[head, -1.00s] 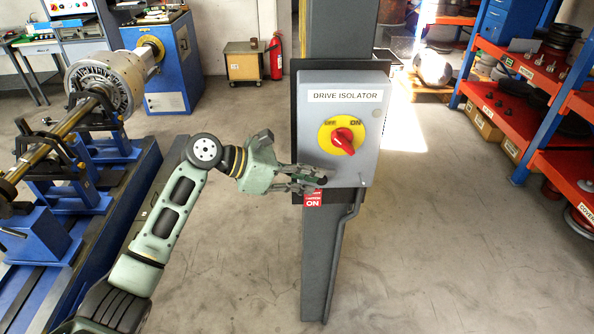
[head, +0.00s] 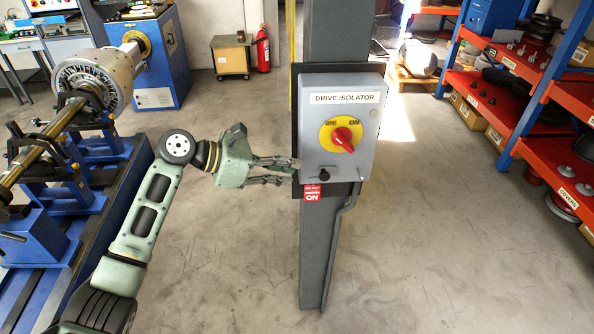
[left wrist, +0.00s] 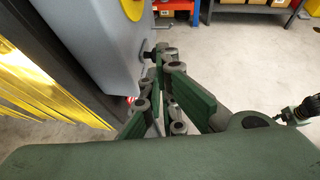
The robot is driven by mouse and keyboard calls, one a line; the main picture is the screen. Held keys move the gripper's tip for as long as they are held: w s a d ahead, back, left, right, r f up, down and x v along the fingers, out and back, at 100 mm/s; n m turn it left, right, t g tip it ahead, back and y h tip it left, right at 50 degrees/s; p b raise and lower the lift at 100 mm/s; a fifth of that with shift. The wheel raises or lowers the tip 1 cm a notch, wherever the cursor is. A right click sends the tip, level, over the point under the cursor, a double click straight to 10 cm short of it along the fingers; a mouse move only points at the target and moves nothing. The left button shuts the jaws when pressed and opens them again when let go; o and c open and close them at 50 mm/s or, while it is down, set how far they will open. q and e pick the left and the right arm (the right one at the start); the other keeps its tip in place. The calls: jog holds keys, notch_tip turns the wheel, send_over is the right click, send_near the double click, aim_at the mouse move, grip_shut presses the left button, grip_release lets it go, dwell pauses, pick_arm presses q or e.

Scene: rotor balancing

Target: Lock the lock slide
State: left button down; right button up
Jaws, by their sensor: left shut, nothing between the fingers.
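The lock slide (head: 324,174) shows as a small black knob low on the front of the grey drive isolator box (head: 312,120), just right of a small label. It also shows as a dark knob in the left wrist view (left wrist: 148,54). My left gripper (head: 294,170) is shut and empty, with its fingers pointing right at the box's lower left edge. The fingertips (left wrist: 166,55) are beside the knob in the wrist view; I cannot tell if they touch the box. The red rotary switch (head: 343,139) on its yellow plate sits above the knob. My right gripper is out of view.
The box is mounted on a dark grey post (head: 318,250), with a red tag (head: 314,192) below it. A blue machine bed with a rotor (head: 95,85) stands at left. Orange shelves (head: 545,150) stand at right. The floor between is clear.

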pick_arm(q)
jog(key=b+v, duration=0.2)
jog(key=v, duration=0.4)
jog(key=shift+a, duration=0.25)
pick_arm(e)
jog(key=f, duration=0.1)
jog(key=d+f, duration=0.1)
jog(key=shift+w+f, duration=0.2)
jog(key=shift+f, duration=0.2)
pick_arm(q)
jog(key=shift+d, duration=0.1)
